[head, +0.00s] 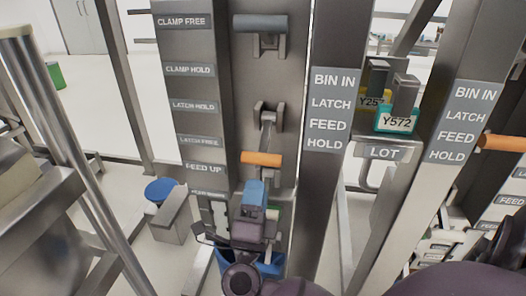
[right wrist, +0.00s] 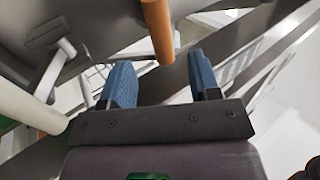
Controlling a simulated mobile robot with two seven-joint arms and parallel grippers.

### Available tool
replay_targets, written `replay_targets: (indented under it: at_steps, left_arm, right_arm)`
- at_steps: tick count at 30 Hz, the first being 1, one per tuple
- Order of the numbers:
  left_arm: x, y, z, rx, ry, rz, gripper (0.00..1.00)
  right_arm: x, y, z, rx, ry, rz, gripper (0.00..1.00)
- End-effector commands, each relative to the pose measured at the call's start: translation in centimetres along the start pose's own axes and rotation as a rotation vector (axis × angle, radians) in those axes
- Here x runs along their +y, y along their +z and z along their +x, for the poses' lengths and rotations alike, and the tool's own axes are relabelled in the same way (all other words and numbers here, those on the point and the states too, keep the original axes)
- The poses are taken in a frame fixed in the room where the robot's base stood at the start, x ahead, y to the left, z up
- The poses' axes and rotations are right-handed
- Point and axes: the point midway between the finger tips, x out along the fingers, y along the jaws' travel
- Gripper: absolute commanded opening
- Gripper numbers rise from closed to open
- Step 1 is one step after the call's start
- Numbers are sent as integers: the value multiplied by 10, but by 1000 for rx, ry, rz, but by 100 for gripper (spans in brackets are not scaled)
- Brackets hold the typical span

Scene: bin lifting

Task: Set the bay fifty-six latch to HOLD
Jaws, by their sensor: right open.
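An orange latch handle (head: 261,159) hangs on a lever below its pivot on the grey post, roughly level with the lower labels. The LATCH HOLD label (head: 194,106) is left of the pivot; the LATCH FREE label (head: 199,142) is below it. My right gripper (head: 252,192), with blue fingers, is just below the orange handle and apart from it. In the right wrist view the fingers (right wrist: 163,82) are spread and empty, and the end of the orange handle (right wrist: 158,30) is beyond them. No bay number fifty-six is readable. My left gripper is not in view.
A grey handle (head: 260,23) sits higher on the same post, beside the CLAMP FREE label (head: 184,21). Another orange handle (head: 503,142) juts out at the right. A Y572 box (head: 398,118) stands on a ledge. A blue-topped stool (head: 161,190) is at left.

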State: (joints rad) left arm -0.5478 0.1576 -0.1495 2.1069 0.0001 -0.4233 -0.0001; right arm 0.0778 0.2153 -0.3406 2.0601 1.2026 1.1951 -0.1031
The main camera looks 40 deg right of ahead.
Motion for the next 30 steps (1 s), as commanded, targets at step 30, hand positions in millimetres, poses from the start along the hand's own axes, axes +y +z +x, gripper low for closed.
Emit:
replay_targets:
  at_steps: [30]
  left_arm:
    - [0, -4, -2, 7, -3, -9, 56]
  right_arm:
    - [-1, 0, 94, -2, -2, -1, 56]
